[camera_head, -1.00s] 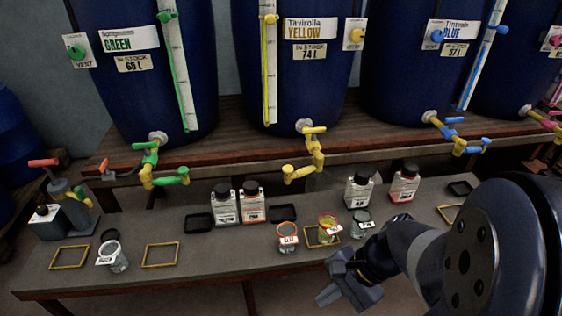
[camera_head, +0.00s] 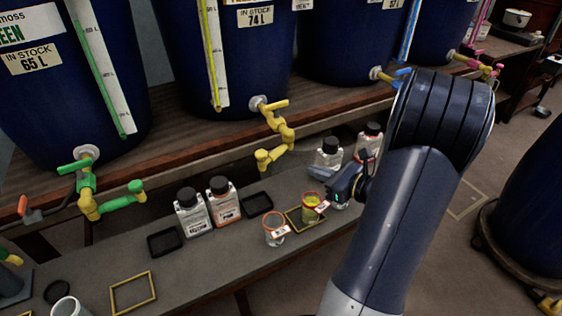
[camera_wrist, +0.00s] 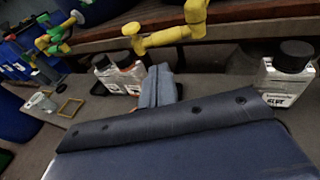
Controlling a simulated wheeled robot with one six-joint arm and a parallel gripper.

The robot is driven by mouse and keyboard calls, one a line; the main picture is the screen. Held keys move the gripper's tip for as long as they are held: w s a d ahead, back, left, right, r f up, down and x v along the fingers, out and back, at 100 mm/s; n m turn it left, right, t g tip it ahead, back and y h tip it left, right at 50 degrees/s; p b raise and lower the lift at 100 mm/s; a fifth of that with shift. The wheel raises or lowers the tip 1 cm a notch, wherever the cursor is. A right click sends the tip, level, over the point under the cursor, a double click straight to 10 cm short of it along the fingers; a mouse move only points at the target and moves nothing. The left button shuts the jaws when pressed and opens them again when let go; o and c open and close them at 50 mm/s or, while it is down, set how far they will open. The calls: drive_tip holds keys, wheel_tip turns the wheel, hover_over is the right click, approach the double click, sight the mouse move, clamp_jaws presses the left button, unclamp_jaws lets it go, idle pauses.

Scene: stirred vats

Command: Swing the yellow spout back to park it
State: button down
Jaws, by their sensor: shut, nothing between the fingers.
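The yellow spout (camera_head: 272,154) hangs below the yellow tap (camera_head: 272,106) of the yellow vat (camera_head: 245,60), its open end toward the lower left. It also shows in the wrist view (camera_wrist: 165,38), above and beyond my fingertips. My gripper (camera_wrist: 162,72) is shut and empty, its two grey fingers together, apart from the spout as far as I can tell. In the head view my gripper (camera_head: 328,176) is low over the bench, right of the spout.
An orange-rimmed beaker (camera_head: 274,230) stands left of the yellow one. Two bottles (camera_head: 192,212) (camera_head: 224,203) stand at the bench's back, left of the spout; a bottle (camera_head: 328,155) is close to my gripper. The green spout (camera_head: 122,199) is further left.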

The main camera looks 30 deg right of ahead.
sight(272, 157)
drive_tip(key=b+x, duration=0.2)
drive_tip(key=x, duration=0.9)
drive_tip(key=shift+w, duration=0.15)
drive_tip(key=shift+a, duration=0.1)
drive_tip(key=shift+w+a+f+b, duration=0.15)
drive_tip(key=shift+w+a+b, duration=0.3)
drive_tip(key=shift+w+a, duration=0.75)
drive_tip(key=shift+w, duration=0.1)
drive_tip(key=shift+r, duration=0.2)
drive_tip(key=shift+s, duration=0.1)
